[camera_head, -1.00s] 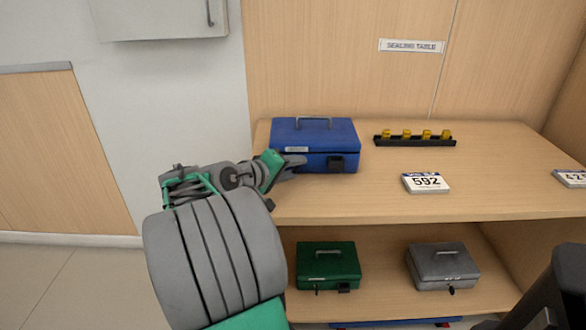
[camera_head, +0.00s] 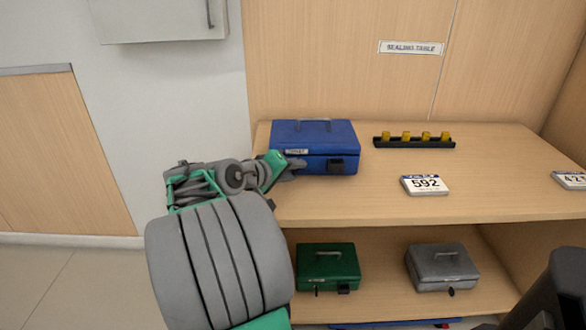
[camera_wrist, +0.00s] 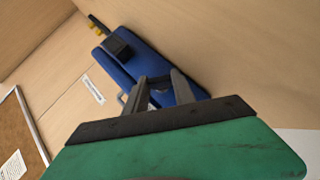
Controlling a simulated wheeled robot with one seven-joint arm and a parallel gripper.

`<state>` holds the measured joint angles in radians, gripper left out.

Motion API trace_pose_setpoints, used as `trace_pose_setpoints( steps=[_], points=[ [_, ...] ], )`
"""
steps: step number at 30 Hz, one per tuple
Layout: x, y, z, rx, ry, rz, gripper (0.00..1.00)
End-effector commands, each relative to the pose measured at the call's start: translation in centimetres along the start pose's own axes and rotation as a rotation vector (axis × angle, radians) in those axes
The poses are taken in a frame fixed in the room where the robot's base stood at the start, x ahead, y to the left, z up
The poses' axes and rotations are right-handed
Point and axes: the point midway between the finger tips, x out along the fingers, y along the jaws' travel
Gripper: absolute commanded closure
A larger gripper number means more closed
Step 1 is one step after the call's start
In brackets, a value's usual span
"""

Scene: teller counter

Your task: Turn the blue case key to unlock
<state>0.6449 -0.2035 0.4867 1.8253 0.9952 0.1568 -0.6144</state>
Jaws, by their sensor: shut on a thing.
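The blue case (camera_head: 315,137) stands shut on the counter top, with a handle on its lid, a pale label at the left of its front and a black lock block (camera_head: 337,165) at the right. It also shows tilted in the wrist view (camera_wrist: 150,62). My gripper (camera_head: 300,165) is at the lower left of the case's front. In the wrist view its fingers (camera_wrist: 160,78) reach to the case front with a small gap between them. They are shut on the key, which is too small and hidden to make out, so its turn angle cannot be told.
A black rack with yellow pieces (camera_head: 414,141) and a 592 number card (camera_head: 425,185) stand to the right on the counter (camera_head: 490,195). Green (camera_head: 328,266) and grey (camera_head: 442,264) cases sit on the shelf below. A wooden back panel rises close behind.

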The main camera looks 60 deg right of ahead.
Motion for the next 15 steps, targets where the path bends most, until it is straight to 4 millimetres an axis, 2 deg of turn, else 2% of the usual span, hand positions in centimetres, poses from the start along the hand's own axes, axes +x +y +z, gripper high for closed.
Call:
trace_pose_setpoints(
  steps=[15],
  points=[
    [0.15, 0.76, 0.26, 0.31, -0.003, -0.303, 1.0]
  ],
)
